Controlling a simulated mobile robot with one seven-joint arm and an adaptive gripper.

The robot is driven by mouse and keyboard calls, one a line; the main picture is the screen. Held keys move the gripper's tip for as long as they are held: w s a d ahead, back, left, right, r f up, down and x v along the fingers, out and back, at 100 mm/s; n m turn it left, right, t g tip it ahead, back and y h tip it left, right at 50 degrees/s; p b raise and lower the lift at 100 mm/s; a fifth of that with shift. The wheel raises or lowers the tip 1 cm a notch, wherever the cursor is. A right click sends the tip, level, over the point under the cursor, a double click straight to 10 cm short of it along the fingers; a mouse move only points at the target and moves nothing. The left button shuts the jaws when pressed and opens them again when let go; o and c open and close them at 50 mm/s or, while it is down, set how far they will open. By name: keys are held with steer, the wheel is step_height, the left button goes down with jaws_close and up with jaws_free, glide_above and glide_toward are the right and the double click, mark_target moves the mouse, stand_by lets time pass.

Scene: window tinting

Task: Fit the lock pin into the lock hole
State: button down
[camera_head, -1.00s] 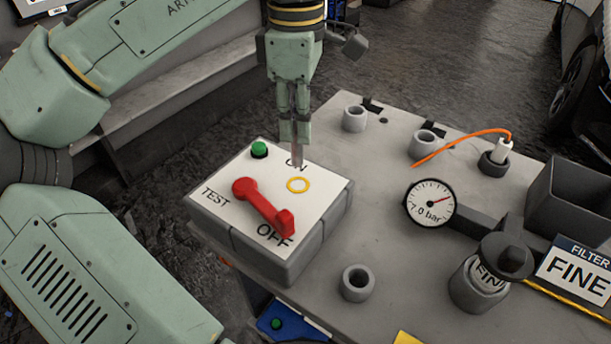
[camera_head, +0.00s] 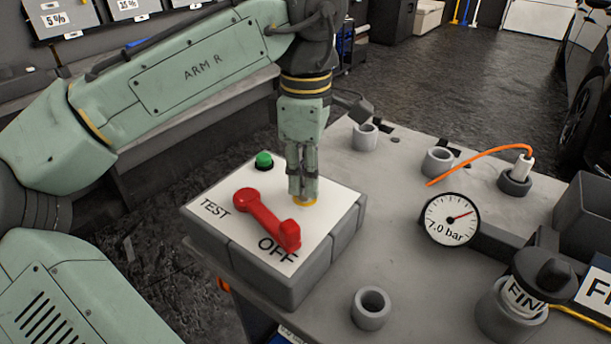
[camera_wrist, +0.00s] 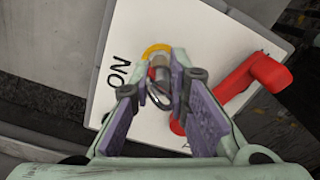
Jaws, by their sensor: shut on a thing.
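The white switch panel (camera_head: 222,192) has a red lever (camera_head: 262,215) pointing toward OFF and a green button (camera_head: 264,160). The yellow-ringed lock hole (camera_head: 306,204) is directly under my gripper (camera_head: 303,188), whose fingertips are just over the panel. My gripper is shut on the lock pin, which the fingers hide in the head view. In the wrist view the grey-brown lock pin (camera_wrist: 158,72) shows between the fingertips, with its far end at the yellow ring (camera_wrist: 158,49). I cannot tell how deep the pin is in the hole. The red lever (camera_wrist: 252,80) is beside the fingers.
The grey bench (camera_head: 400,230) carries a pressure gauge (camera_head: 450,219) reading about 7.0 bar, grey round holders (camera_head: 371,308), a white plug with an orange cable (camera_head: 480,151) and a dark-lidded jar (camera_head: 512,308). The bench between panel and gauge is clear.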

steer(key=shift+f, duration=0.2)
steer(key=c, duration=1.6)
jaws_free()
steer(key=shift+o, duration=0.2)
step_height(320, 180, up, 12)
steer(key=shift+r, duration=0.2)
